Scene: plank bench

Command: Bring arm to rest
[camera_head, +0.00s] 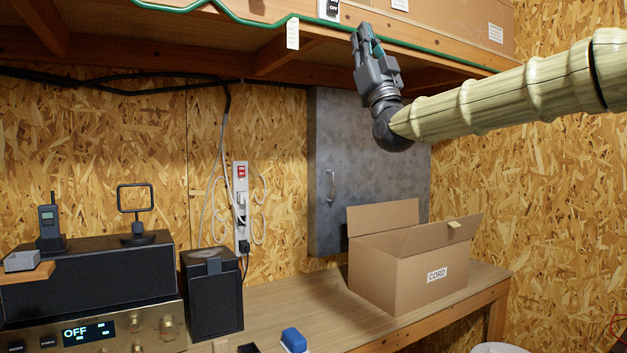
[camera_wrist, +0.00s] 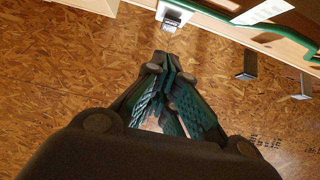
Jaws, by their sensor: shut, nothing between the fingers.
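My gripper (camera_head: 365,36) is raised high at the upper middle of the head view, its fingers pointing up. It is close to the front edge of the overhead shelf (camera_head: 280,62), and I cannot tell whether it touches the shelf. In the wrist view my gripper (camera_wrist: 172,62) shows its green-padded fingers drawn together, with nothing held between them. My arm reaches in from the right, well above the bench (camera_head: 330,322).
An open cardboard box labelled CORD (camera_head: 405,278) stands on the bench below. A grey metal cabinet (camera_head: 345,225) is behind it. A power strip (camera_head: 241,205), black speaker (camera_head: 212,300) and radio equipment (camera_head: 95,275) are to the left. A green hose (camera_head: 240,20) runs along the shelf edge.

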